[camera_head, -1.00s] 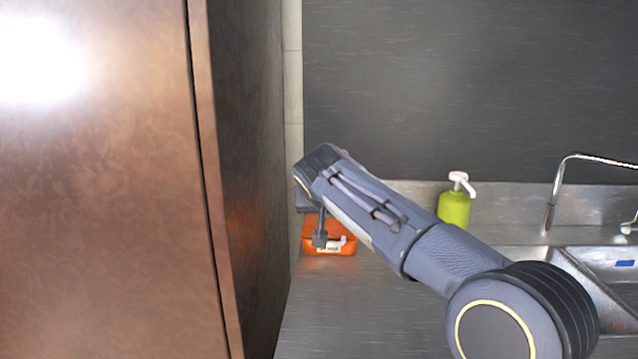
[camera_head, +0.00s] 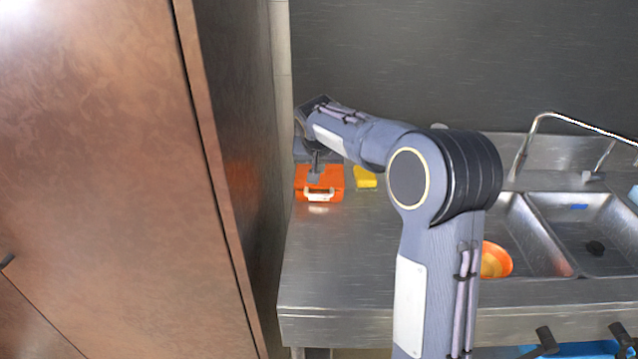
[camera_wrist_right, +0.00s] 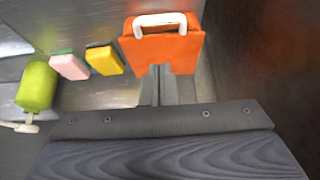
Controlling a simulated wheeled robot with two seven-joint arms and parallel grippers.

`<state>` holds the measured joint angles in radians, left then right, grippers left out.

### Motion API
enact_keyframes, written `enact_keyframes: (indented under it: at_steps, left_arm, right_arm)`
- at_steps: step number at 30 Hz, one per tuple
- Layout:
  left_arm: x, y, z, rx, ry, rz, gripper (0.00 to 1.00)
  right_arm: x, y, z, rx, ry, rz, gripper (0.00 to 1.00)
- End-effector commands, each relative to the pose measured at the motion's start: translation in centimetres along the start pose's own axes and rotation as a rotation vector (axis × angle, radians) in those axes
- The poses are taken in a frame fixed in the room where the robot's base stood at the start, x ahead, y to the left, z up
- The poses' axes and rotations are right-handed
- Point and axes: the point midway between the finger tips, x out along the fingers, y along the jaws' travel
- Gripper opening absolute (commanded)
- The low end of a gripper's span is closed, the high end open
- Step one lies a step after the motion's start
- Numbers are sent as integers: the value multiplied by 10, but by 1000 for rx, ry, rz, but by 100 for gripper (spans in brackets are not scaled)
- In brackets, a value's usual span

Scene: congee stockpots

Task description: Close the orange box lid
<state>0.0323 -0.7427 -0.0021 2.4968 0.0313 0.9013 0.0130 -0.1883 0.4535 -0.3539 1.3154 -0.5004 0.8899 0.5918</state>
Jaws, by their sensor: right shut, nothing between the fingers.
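The orange box (camera_head: 332,190), with a white handle on its front, stands on the steel counter beside the dark cabinet side. Its lid looks lying flat over the box, but I cannot tell whether it is fully shut. My right gripper (camera_head: 314,172) points down at the box's rear part, its fingers together and empty. In the right wrist view the shut fingers (camera_wrist_right: 163,85) overlap the near edge of the orange box (camera_wrist_right: 150,50); I cannot tell whether they touch it. The arm hides part of the box's back. My left gripper is not in view.
A yellow sponge (camera_head: 365,177) lies right of the box. The right wrist view also shows a pink sponge (camera_wrist_right: 69,67) and a green bottle (camera_wrist_right: 37,86). A tall brown cabinet (camera_head: 100,180) stands close left. Sink basins (camera_head: 590,235) are at right; the front counter is clear.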

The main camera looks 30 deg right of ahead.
Motion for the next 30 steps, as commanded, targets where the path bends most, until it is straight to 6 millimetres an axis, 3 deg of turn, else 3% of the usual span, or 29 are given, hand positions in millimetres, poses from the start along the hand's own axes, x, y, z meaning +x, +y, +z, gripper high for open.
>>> enact_keyframes:
  at_steps: [6, 10, 26, 30]
  left_arm:
    - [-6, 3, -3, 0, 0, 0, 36]
    - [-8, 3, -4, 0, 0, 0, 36]
    - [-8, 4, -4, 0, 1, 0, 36]
    - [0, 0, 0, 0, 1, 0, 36]
  right_arm:
    - [43, 0, 4, -1, -5, 2, 0]
    - [55, 0, 18, -1, -2, 1, 0]
    - [66, 0, 28, 1, 1, -1, 0]
    - [73, 0, 33, 0, 1, -1, 0]
